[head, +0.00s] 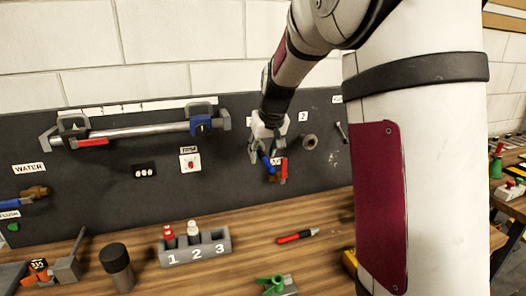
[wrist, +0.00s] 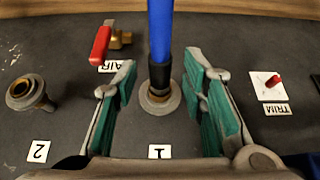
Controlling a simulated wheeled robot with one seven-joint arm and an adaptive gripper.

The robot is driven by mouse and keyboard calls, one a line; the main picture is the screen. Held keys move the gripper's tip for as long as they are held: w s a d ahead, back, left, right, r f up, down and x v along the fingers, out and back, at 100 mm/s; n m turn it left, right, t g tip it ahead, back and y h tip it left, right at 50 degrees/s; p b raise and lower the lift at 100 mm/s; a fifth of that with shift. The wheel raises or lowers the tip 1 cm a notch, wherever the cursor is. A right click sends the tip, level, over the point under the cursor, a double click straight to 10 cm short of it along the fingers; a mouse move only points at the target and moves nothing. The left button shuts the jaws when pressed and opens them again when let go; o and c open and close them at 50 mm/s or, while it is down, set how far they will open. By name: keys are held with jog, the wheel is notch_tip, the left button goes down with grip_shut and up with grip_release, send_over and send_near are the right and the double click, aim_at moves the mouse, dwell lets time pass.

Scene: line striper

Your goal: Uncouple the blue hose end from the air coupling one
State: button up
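In the wrist view the blue hose (wrist: 159,30) runs down to a black hose end (wrist: 159,75). The hose end sits in a round metal coupling (wrist: 160,104) on the dark panel, above the label 1 (wrist: 159,151). My gripper (wrist: 160,92) is open, with one green-padded finger on each side of the hose end. Gaps show on both sides, so neither finger appears to touch it. In the head view my gripper (head: 264,148) is at the panel, and part of the blue hose (head: 265,161) shows below it. The coupling is hidden there.
The red-handled air valve (wrist: 101,44) and coupling two (wrist: 26,93) are close by on the left in the wrist view. The trim switch (wrist: 268,84) is on the right. On the bench are a numbered holder (head: 196,247), a black cylinder (head: 116,266) and a red-handled tool (head: 295,237).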

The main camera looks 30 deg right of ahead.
aim_at(268, 162)
grip_shut()
jog(key=shift+s+a+p, duration=0.1)
jog(key=shift+s+p, duration=0.25)
jog(key=shift+s, duration=0.3)
jog(key=shift+s+a+p, duration=0.2)
jog(key=shift+s+p, duration=0.2)
jog(key=shift+s, duration=0.5)
jog(key=shift+s+a+p, duration=0.15)
jog(key=shift+s+p, duration=0.2)
jog(key=shift+s, duration=0.5)
